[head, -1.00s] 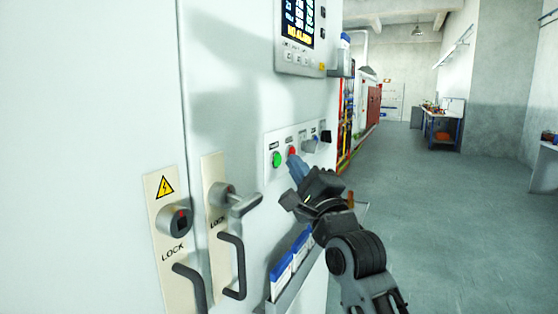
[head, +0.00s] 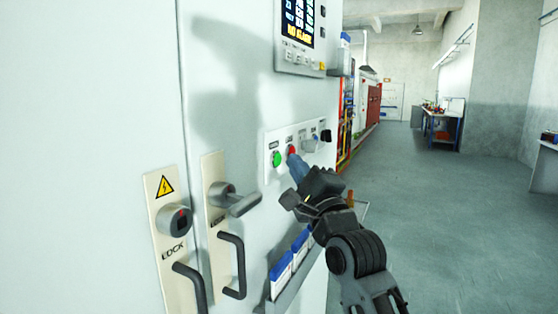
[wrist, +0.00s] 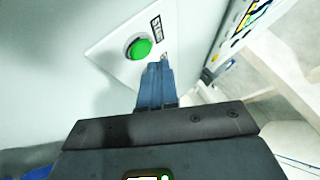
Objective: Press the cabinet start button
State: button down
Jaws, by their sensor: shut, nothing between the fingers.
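The green start button (head: 277,159) is on a pale control panel (head: 270,180) on the cabinet front. It also shows in the wrist view (wrist: 139,48), with a black-lettered label beside it. A red button (head: 291,151) is just right of it on the panel in the head view. My gripper (head: 294,160) is shut and empty, its blue fingers pointing at the panel. In the head view the fingertips appear just below the red button and right of the green one. In the wrist view they (wrist: 155,66) lie just below and right of the green button; contact cannot be told.
Lever lock (head: 238,202), door handles (head: 232,262) and a warning label (head: 165,186) are at left. A display (head: 300,30) is above the panel; a holder with blue-and-white items (head: 290,260) is below. Open floor (head: 440,200) lies right.

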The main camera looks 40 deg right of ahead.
jog(key=shift+w, duration=0.1)
dwell(0.6)
jog(key=shift+w+a+p, duration=0.15)
jog(key=shift+w+p, duration=0.15)
jog(key=shift+p, duration=0.15)
jog(key=shift+w+a+p, duration=0.15)
jog(key=shift+w+p, duration=0.15)
jog(key=shift+w, duration=0.15)
dwell(0.7)
jog(key=shift+s, duration=0.1)
jog(key=shift+s+d, duration=0.3)
jog(key=shift+s, duration=0.45)
jog(key=s, duration=0.1)
jog(key=s+d+b, duration=0.1)
jog(key=s, duration=0.1)
jog(key=s+b, duration=0.1)
jog(key=shift+s+d, duration=0.35)
